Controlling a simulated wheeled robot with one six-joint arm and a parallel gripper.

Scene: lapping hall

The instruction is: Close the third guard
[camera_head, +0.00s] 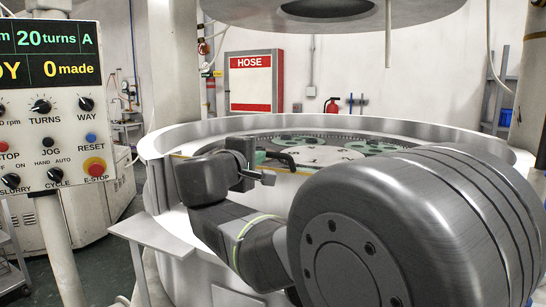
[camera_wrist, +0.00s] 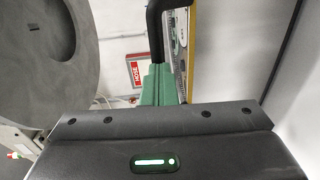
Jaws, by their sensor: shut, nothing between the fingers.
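The lapping machine's pale metal guard wall (camera_head: 455,128) rings the round work table. Which section of it is the third guard I cannot tell. A pale curved wall (camera_wrist: 300,95) also fills the right side of the wrist view. My gripper (camera_head: 262,158) is over the front rim, its green fingers shut together; they show in the wrist view too (camera_wrist: 160,86). A black bent handle-like bar (camera_head: 281,158) is right by the fingertips, and it shows beyond them in the wrist view (camera_wrist: 155,32). Whether they touch I cannot tell. My arm hides much of the front right rim.
A control panel (camera_head: 50,120) on a post stands at the left. A small grey shelf (camera_head: 150,237) juts out at the machine's front left. The large upper plate (camera_head: 330,12) hangs above the table. A red HOSE cabinet (camera_head: 252,80) is on the back wall.

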